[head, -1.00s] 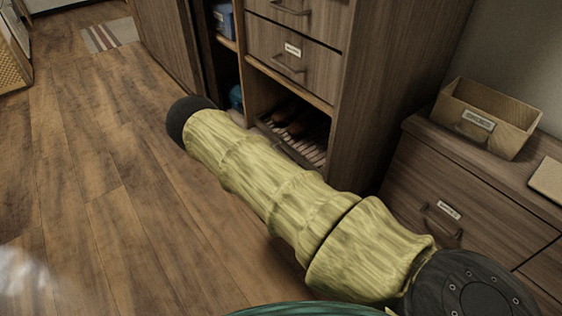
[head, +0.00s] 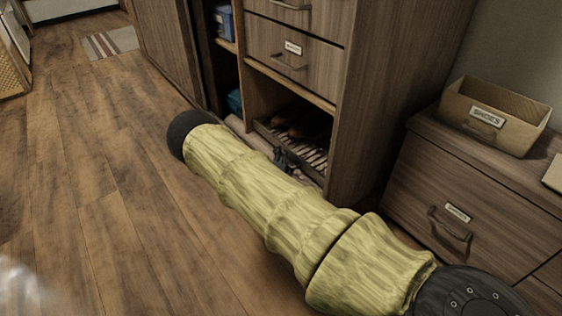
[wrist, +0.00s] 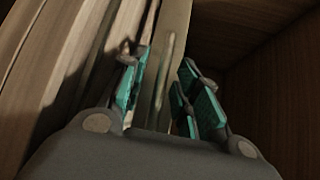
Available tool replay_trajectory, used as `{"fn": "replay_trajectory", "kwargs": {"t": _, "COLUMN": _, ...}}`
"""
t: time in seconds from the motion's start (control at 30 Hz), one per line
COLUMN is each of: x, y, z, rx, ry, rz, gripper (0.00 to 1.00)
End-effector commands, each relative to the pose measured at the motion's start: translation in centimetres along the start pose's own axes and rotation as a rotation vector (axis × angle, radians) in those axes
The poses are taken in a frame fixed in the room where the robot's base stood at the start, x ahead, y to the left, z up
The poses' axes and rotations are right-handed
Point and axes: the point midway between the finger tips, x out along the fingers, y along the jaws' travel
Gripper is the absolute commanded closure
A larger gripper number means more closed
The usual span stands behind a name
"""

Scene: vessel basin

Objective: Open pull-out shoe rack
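The pull-out shoe rack (head: 316,160) is a slatted shelf with dark shoes (head: 300,126) on it, in the low opening of the wooden cabinet. It appears to sit inside the cabinet. My gripper (wrist: 166,64) is at the rack's front, mostly hidden behind my arm in the head view, where a small part of it shows. In the wrist view its teal-padded fingers are apart, one on each side of a slim bar (wrist: 164,78) in front of a pale panel. Gaps show between the pads and the bar; I cannot tell whether either touches.
Drawers (head: 293,58) with handles are above the rack opening. A low dresser (head: 430,190) with a labelled shoe box (head: 497,112) stands at the right. The wooden floor (head: 90,190) at the left is clear, with a striped mat (head: 110,42) at the back.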

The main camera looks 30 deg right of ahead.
Motion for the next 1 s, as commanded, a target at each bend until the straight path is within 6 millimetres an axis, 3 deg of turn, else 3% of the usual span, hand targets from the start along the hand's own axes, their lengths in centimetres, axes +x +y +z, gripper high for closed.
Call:
{"fn": "replay_trajectory", "kwargs": {"t": 0.27, "x": 0.1, "y": 0.0, "z": 0.0, "rx": 0.0, "ry": 0.0, "rz": 0.0, "gripper": 0.68}}
{"fn": "replay_trajectory", "kwargs": {"t": 0.47, "x": 0.1, "y": 0.0, "z": 0.0, "rx": 0.0, "ry": 0.0, "rz": 0.0, "gripper": 1.0}}
{"fn": "replay_trajectory", "kwargs": {"t": 1.0, "x": -0.4, "y": -0.4, "z": -1.0, "rx": 0.003, "ry": 0.019, "rz": 0.0, "gripper": 1.0}}
